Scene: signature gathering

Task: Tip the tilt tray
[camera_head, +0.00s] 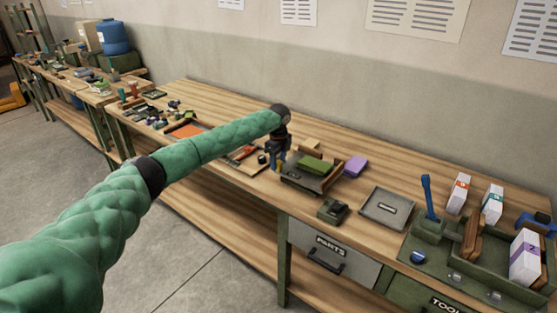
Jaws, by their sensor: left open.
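A dark tray with a raised wooden side (303,183) stands on the workbench and looks like the tilt tray. A green block (316,165) lies in or over it. A flat grey tray with a small label (387,208) lies farther right. My left arm reaches in from the left, and my left gripper (277,166) points down at the left end of the dark tray. The gripper is open. It is small in view, and I cannot tell whether it touches the tray. My right gripper is not in view.
A purple block (355,166) lies behind the tray and a small dark device (332,211) in front. At right, a green organizer (462,262) holds a blue-handled tool and white boxes. The PARTS drawer (330,252) is below. Many small objects crowd the bench's left part.

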